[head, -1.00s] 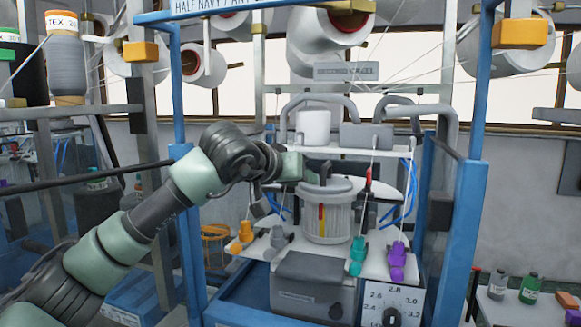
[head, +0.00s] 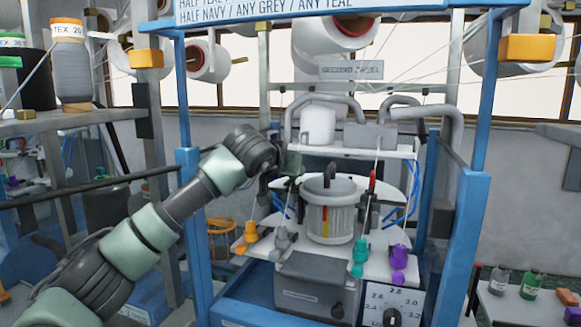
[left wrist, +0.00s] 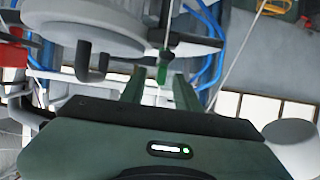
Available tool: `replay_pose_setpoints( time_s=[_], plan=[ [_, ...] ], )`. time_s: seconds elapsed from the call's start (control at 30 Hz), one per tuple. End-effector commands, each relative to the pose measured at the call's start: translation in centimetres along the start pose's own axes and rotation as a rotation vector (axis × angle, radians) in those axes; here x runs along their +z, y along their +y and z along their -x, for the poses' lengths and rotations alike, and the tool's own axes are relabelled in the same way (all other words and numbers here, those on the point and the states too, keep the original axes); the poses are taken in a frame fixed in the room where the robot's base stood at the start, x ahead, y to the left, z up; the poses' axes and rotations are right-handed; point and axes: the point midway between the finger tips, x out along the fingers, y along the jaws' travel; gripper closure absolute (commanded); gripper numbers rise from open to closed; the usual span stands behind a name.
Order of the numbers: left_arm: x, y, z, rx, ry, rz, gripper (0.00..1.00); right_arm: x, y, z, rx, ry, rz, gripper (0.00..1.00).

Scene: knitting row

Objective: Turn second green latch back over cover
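The round light-grey cover (head: 328,186) with a dark bent handle sits on top of the ribbed cylinder (head: 322,220) in the middle of the machine. In the left wrist view the cover (left wrist: 75,22) shows at the upper left. A small green latch (left wrist: 162,73) hangs at the end of a dark rod there, just beyond and between my left fingertips. My left gripper (left wrist: 160,88) is open, with no contact visible. In the head view my left gripper (head: 290,168) is left of the cover; the latch is hidden or too small to tell. My right gripper is not in view.
Blue frame posts (head: 467,215) stand on both sides. Orange (head: 246,234), grey, teal (head: 359,258) and purple (head: 398,258) yarn feeders with threads surround the cylinder. A grey box (head: 312,284) and dial plate (head: 392,302) are in front. A red-tipped tool (head: 372,182) stands right of the cylinder.

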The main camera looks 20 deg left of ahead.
Motion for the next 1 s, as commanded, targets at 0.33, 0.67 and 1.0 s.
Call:
replay_pose_setpoints(
  time_s=[0.33,0.67,1.0],
  plan=[
    [0.0,0.0,0.0,0.0,0.0,0.001,1.0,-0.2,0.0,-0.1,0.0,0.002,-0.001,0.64],
    [0.1,0.2,0.0,-0.037,-0.002,0.016,1.0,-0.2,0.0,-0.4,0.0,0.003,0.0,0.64],
    [0.0,0.6,-0.1,-0.249,-0.002,0.101,1.0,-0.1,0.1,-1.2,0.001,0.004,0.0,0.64]
  ],
)
